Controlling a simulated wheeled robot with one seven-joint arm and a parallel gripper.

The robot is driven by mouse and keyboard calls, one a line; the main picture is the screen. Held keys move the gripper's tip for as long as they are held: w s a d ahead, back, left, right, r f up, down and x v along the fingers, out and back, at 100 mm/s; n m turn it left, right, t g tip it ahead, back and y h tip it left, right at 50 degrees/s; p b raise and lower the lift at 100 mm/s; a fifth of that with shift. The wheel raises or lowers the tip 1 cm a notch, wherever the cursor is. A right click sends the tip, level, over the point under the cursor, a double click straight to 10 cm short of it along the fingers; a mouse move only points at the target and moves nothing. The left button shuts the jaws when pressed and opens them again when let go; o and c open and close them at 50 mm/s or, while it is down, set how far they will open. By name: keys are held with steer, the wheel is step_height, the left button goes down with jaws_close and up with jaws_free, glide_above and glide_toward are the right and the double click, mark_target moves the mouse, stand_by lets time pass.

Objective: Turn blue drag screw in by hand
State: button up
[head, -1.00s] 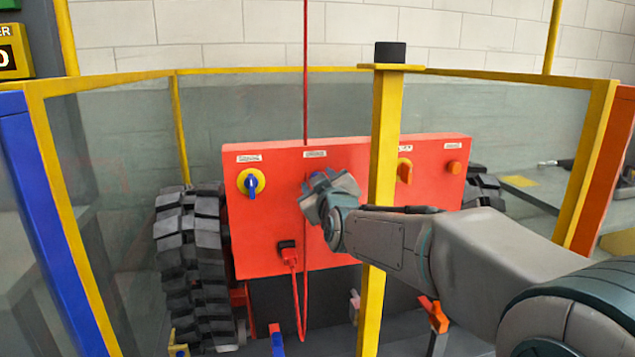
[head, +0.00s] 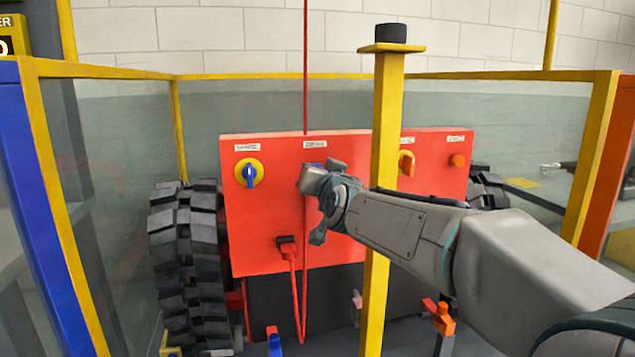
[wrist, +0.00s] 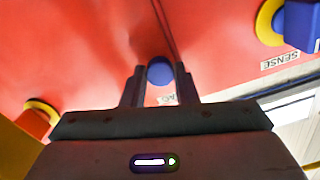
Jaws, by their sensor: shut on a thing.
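The blue drag screw (wrist: 160,71) is a small round blue knob on the red panel (head: 265,220). In the wrist view it sits between the two dark fingertips of my gripper (wrist: 160,78), which is shut on it. In the head view only a sliver of blue shows above my gripper (head: 316,178); the rest is hidden behind the fingers. A label beside the screw is partly covered in the wrist view.
A blue switch on a yellow disc (head: 249,173) is left of the screw. An orange handle (head: 407,163) and an orange knob (head: 457,161) are to its right. A yellow post (head: 386,110) stands before the panel, close to my arm. A red cable (head: 293,270) hangs from a socket.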

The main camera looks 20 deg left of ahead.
steer(key=shift+m+b, duration=1.9)
steer(key=shift+m, duration=3)
steer(key=m+b, duration=0.1)
steer(key=m, duration=0.4)
steer(key=shift+f, duration=0.1)
steer(key=o, duration=0.9)
